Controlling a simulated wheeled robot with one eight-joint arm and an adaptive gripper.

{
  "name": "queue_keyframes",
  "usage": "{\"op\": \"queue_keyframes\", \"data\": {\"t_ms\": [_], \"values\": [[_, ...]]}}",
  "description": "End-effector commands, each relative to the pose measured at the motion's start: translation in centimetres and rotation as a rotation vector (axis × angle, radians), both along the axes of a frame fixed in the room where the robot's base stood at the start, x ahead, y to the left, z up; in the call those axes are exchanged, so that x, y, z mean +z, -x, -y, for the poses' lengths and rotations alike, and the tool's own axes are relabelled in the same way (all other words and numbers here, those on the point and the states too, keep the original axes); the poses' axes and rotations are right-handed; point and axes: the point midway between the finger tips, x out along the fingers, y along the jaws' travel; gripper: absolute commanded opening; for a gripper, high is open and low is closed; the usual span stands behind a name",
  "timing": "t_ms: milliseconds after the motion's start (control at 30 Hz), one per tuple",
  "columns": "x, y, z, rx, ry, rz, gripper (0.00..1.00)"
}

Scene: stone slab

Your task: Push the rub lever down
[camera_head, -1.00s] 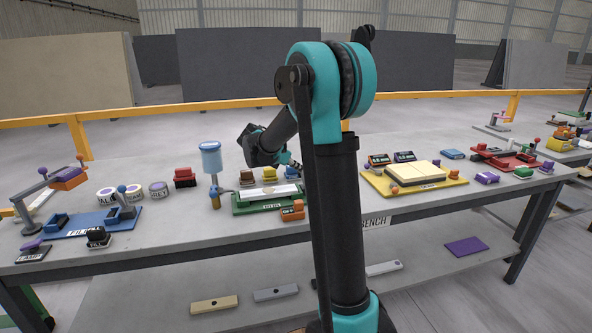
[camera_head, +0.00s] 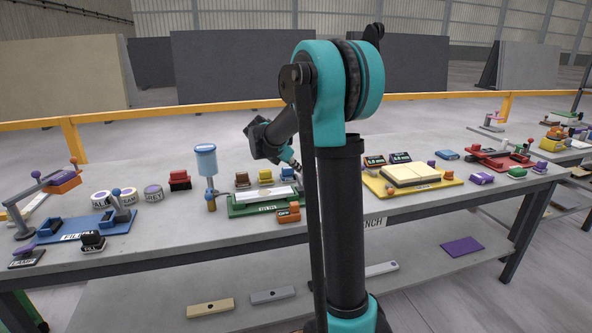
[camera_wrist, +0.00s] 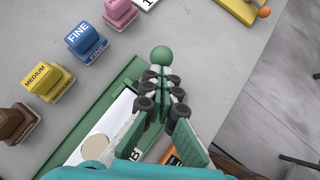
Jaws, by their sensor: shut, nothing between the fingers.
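The green station (camera_head: 236,209) stands on the bench with a pale slab on top and a sign on its front that is too small to read surely. In the wrist view its green base (camera_wrist: 72,152) runs along the left of my gripper. A green ball knob (camera_wrist: 161,54), apparently the rub lever's, shows just beyond the fingertips. My gripper (camera_wrist: 157,82) is shut and empty, with its tips close to the knob; I cannot tell whether they touch. The lever's arm is mostly hidden by the fingers. In the head view my own arm hides the gripper tips and the knob.
Brown, yellow and blue blocks (camera_wrist: 86,40), one marked FINE, stand behind the station. An orange switch block (camera_head: 289,212) is at its front. A blue cup on a post (camera_head: 207,160) stands left, a yellow tray (camera_head: 446,187) right. Bare bench lies beyond the knob.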

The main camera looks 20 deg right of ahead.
Motion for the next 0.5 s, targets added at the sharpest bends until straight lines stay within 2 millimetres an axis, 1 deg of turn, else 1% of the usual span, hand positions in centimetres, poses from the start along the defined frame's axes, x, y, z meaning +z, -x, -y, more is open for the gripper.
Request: {"op": "queue_keyframes", "data": {"t_ms": [267, 500], "values": [[0.5, 0.1, 2.0, -0.007, -0.175, 0.002, 0.00], [0.6, 0.1, 4.3, -0.008, -0.404, 0.003, 0.00]]}}
